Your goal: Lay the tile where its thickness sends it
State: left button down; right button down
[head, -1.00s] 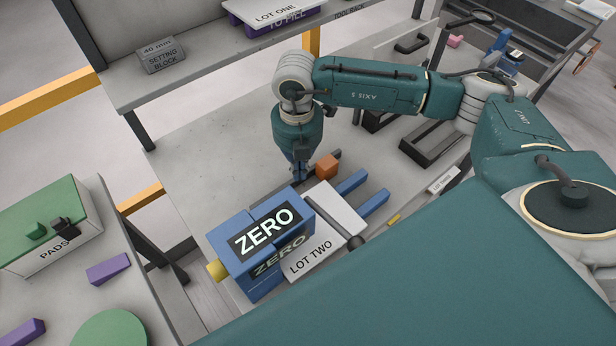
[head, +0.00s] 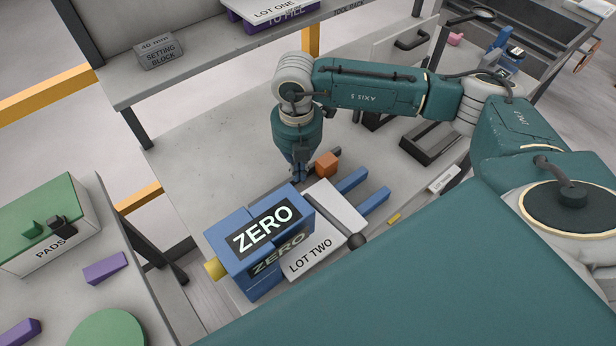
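The blue gauge (head: 225,243) stands on the bench and its display (head: 264,229) reads ZERO. A white plate marked LOT TWO (head: 311,257) lies beside it, with two blue bars (head: 374,201) sticking out behind. My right gripper (head: 299,175) points down just behind the gauge, low over the bench, left of a small orange block (head: 327,164). Its fingertips are small and partly hidden, so I cannot tell whether they are open or hold anything. I cannot make out a separate tile for certain. My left gripper is out of view.
A shelf (head: 210,75) at the back carries a grey 40 mm setting block (head: 158,51) and a purple LOT ONE tray (head: 272,20). At left are a green-topped PADS box (head: 45,225) and purple wedges (head: 105,268). The bench (head: 205,150) is clear left of my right gripper.

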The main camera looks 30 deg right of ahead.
aim_at(307, 191)
jog(key=shift+f, duration=0.1)
dwell(0.5)
jog(key=shift+f+b, duration=2.15)
jog(key=shift+f, duration=0.3)
jog(key=shift+s, duration=0.1)
jog(key=shift+s+d, duration=0.2)
jog(key=shift+s, duration=1.5)
jog(key=shift+w, duration=0.2)
